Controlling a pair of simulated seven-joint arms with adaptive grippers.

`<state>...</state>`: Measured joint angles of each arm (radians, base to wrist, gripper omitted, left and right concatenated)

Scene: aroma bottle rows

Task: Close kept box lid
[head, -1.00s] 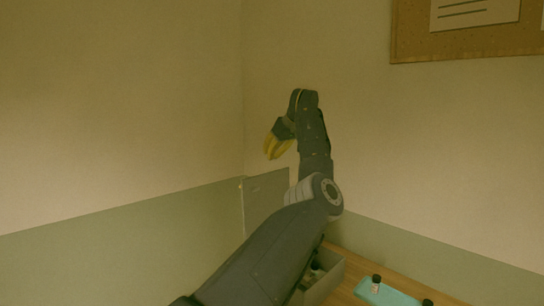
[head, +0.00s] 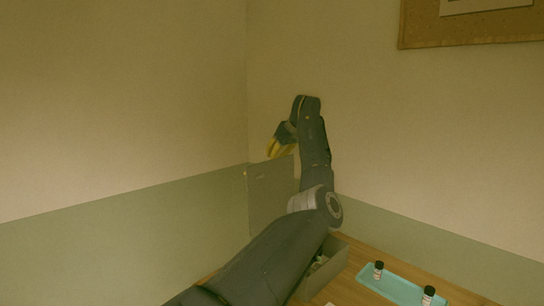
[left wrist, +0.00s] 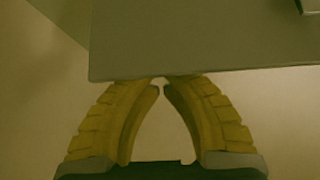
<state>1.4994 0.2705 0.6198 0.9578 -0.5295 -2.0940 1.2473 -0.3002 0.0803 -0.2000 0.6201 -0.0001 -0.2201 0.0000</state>
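The grey box (head: 325,272) stands on the table, partly hidden behind my left arm. Its lid (head: 268,200) is open and stands upright at the box's far left side. In the left wrist view the lid (left wrist: 200,38) fills the top, its straight edge just at the fingertips. My left gripper (head: 277,150) has yellow fingers, at the lid's top edge in the head view. In the left wrist view its fingertips (left wrist: 161,83) are together with nothing seen between them. Whether they touch the lid, I cannot tell. My right gripper is not in view.
A teal tray (head: 400,289) with small dark-capped bottles (head: 379,270) lies on the wooden table (head: 352,255), right of the box. Walls meet in a corner behind the lid. A cork board (head: 430,30) hangs at upper right.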

